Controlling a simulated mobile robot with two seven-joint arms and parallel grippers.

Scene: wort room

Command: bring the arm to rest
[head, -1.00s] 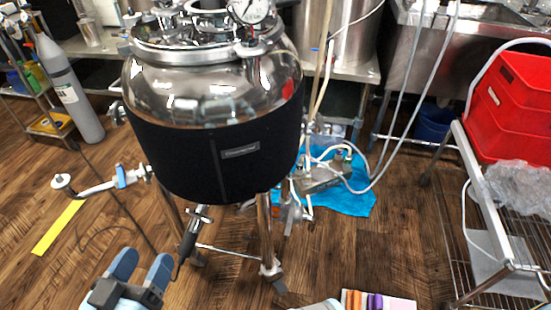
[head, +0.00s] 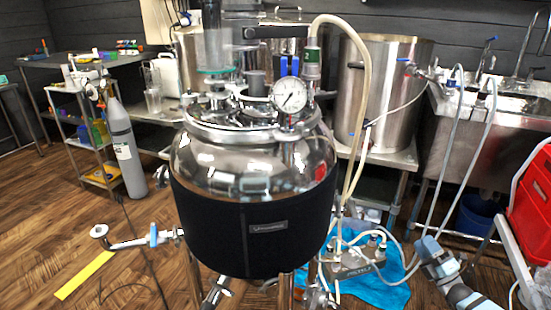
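My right gripper (head: 430,248) is at the lower right, with my forearm running down to the bottom edge. Its blue fingers are seen at an angle, so the gap between them is unclear, and I see nothing clearly held in it. In the picture it overlaps the right end of the blue sheet (head: 385,295) on the floor and lies right of the metal pump unit (head: 355,262). My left gripper is out of view.
A steel vessel with a black jacket (head: 250,235) and a pressure gauge (head: 290,96) stands in the centre. Hoses hang near the sink (head: 500,110). A red crate (head: 535,205) is at right, a gas cylinder (head: 124,150) at left. Floor at the lower left is mostly clear.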

